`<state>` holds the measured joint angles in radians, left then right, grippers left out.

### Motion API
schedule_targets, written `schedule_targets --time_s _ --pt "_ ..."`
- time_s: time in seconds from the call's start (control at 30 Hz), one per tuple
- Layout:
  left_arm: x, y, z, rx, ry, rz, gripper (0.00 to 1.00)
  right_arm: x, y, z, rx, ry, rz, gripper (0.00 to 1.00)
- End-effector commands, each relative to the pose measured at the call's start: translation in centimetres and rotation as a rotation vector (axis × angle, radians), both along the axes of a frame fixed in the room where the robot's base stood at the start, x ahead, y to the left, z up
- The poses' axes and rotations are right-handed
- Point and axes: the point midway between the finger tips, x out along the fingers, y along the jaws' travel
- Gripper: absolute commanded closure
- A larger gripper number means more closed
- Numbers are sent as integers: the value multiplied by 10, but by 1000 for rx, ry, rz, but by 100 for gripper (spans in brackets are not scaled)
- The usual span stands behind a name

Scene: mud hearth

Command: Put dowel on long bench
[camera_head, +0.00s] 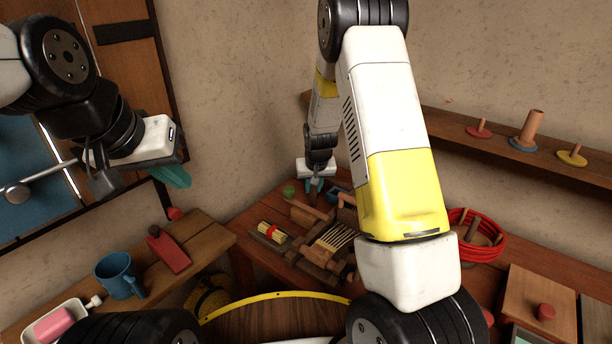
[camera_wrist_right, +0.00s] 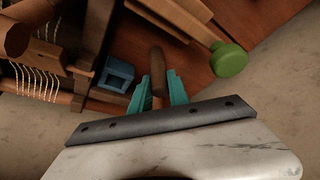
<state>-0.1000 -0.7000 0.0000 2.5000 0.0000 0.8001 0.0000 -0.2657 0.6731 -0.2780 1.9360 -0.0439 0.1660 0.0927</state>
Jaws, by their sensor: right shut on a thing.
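The dowel (camera_wrist_right: 157,64) is a brown rod in the right wrist view. It stands between the two teal fingers of my right gripper (camera_wrist_right: 160,88), which is shut on it. In the head view my right gripper (camera_head: 316,184) is at the far end of the wooden work table, and the dowel there is small and hard to make out. My left gripper (camera_head: 172,176) hangs at the upper left, away from the table; its finger opening cannot be made out. A wooden bench (camera_head: 205,232) stands at the left; I cannot tell whether it is the long bench.
The left bench holds a blue mug (camera_head: 118,274), a red block (camera_head: 168,250) and a tray (camera_head: 50,325). The work table holds a wooden loom frame (camera_head: 325,245), a red coil (camera_head: 478,233) and a green-ended thing (camera_wrist_right: 228,60). A wall shelf (camera_head: 460,137) carries ring pegs.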

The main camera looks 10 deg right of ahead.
Motion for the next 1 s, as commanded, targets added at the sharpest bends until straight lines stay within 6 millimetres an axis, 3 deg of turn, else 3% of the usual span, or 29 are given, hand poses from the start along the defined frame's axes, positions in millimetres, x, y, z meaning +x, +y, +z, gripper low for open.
schedule_targets --time_s 0.17,0.2,0.3,0.67,0.77,1.0 --pt "0 0 0 0 0 0 100 0 0 -3 0 0 0 100" --pt "0 0 0 0 0 0 100 0 0 -3 0 0 0 73" --pt "0 0 0 0 0 0 100 0 0 -3 0 0 0 57" --pt "0 0 0 0 0 0 100 0 0 1 0 -1 0 57" --pt "0 0 0 0 0 0 100 -3 1 12 1 -3 0 57" --pt "0 0 0 0 0 0 100 -23 1 59 1 -5 3 57"
